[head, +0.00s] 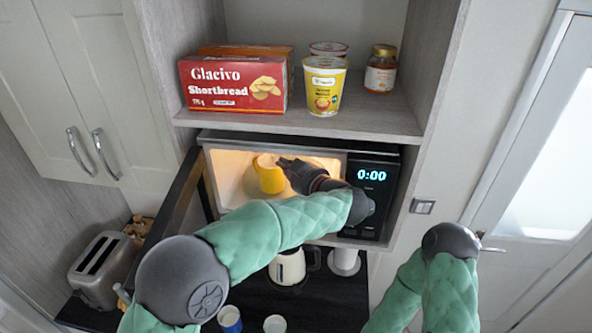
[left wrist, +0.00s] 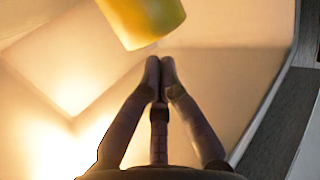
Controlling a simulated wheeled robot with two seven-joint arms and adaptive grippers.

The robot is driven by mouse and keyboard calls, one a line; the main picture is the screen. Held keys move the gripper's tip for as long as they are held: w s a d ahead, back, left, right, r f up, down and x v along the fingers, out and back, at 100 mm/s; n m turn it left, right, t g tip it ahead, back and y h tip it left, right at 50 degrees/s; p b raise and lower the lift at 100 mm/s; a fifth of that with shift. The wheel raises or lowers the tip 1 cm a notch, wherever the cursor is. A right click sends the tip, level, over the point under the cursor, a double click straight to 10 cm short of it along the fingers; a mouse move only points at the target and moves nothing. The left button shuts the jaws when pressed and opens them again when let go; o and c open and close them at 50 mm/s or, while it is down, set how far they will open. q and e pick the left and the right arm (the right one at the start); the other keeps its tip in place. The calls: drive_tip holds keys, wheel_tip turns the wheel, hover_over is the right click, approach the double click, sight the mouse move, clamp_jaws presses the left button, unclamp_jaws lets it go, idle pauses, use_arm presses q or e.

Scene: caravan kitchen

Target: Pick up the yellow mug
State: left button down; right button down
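The yellow mug (head: 270,180) is inside the lit, open microwave (head: 325,240), near the middle of its opening. Its pale inside shows at the top in the head view. In the left wrist view the yellow mug (left wrist: 145,18) is cut off by the top edge, beyond my fingertips. My left gripper (head: 284,163) reaches into the microwave from the right of the mug. In the left wrist view my left gripper's (left wrist: 160,63) dark fingers come together at the tips, with nothing seen between them. A gap shows between tips and mug. My right gripper is not in view.
The microwave door (head: 170,215) stands open at the left. A shelf above holds a shortbread box (head: 232,83), a yellow noodle cup (head: 324,87) and a jar (head: 381,69). Below are a toaster (head: 104,268), a kettle (head: 287,268) and cups (head: 230,320).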

use_arm(q)
drive_tip(key=shift+w+a+f+p, duration=0.1)
drive_tip(key=shift+f+p, duration=0.1)
drive_tip(key=shift+f, duration=0.25)
drive_tip(key=shift+w+a+f+p, duration=0.1)
drive_tip(key=shift+f+p, duration=0.1)
drive_tip(key=shift+f, duration=0.2)
drive_tip(key=shift+d, duration=0.1)
drive_tip(key=v, duration=0.3)
drive_tip(key=shift+s+d+f, duration=0.1)
drive_tip(key=shift+s+f, duration=0.15)
drive_tip(key=shift+w, duration=0.1)
